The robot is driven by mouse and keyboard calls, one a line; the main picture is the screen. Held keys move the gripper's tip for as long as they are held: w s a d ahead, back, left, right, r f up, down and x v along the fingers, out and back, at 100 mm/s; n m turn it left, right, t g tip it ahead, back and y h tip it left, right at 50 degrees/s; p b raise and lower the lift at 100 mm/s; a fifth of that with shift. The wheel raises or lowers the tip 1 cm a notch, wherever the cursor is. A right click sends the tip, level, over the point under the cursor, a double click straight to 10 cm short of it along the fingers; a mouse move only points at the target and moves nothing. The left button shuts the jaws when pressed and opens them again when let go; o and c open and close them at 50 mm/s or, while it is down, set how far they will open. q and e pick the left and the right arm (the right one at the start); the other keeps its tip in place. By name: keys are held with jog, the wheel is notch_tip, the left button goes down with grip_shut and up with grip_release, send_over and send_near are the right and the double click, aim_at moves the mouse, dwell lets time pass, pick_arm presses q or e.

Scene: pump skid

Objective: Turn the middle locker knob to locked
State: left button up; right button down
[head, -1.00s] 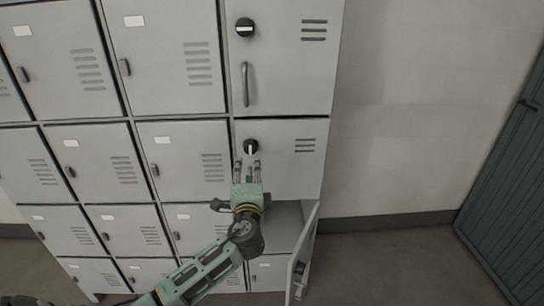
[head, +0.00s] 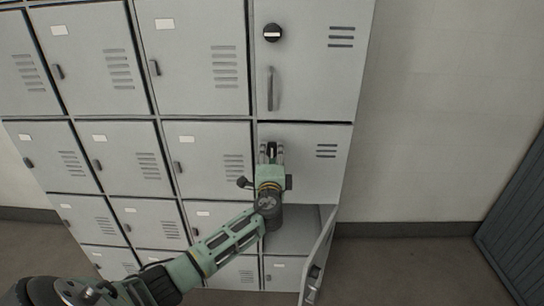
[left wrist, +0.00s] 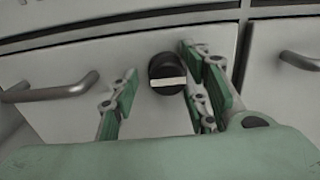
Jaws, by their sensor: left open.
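The middle locker knob (head: 272,149) is a round black knob with a white bar, on the middle door (head: 312,173) of the right locker column. My left gripper (head: 271,153) is open in front of the knob. In the left wrist view its fingers (left wrist: 158,78) stand on either side of the knob, with a gap on the left; contact on the right side cannot be told. My right gripper is not in view.
Above, the upper door has another black knob (head: 272,33) and a vertical bar handle (head: 271,89). Below, a locker door (head: 317,262) hangs open, swung out toward me near my left arm. A blue-grey slatted panel (head: 516,240) stands far right. Floor on the right is clear.

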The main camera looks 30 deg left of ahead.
pick_arm(q)
jog(key=shift+c, duration=0.3)
jog(key=shift+s+d+f, duration=0.1)
jog(key=shift+s, duration=0.05)
jog(key=c, duration=0.9)
jog(key=shift+f+n+b, duration=0.3)
jog(key=shift+n+b, duration=0.3)
jog(key=shift+b, duration=0.3)
jog(key=shift+c, duration=0.2)
jog(key=n+b, duration=1.1)
jog(key=shift+w+d+r, duration=0.15)
jog(key=shift+w+d, duration=0.05)
jog(key=shift+d, duration=0.15)
jog(key=n, duration=0.1)
jog(key=n+b, duration=0.1)
jog(key=shift+r+n, duration=0.25)
jog(key=shift+n, duration=0.15)
jog(key=shift+r+n+b, duration=0.25)
jog(key=shift+n+b, duration=0.2)
jog(key=shift+n, duration=1.05)
jog(key=shift+w+r, duration=0.1)
jog(key=shift+r, duration=0.05)
